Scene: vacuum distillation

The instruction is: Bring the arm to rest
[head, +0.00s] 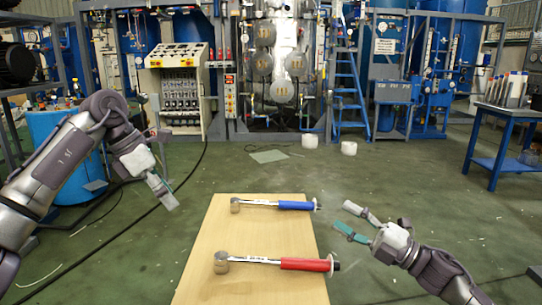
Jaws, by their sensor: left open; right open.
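My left gripper (168,192) hangs in the air to the left of the wooden table, open and empty, its fingers pointing down and to the right. My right gripper (348,222) is open and empty just off the table's right edge, its fingers pointing left, with a gap between them. A blue-handled tool (295,205) lies on the far part of the table, its round metal head to the left. A red-handled tool (305,264) lies nearer, also head to the left. Neither gripper touches a tool.
The wooden table (215,283) stands in front of me. Open green floor (235,172) lies beyond it. A blue drum (66,160) stands at the left, a blue side table (497,162) at the right. Machinery, a control console (181,90) and a blue ladder (347,90) line the back.

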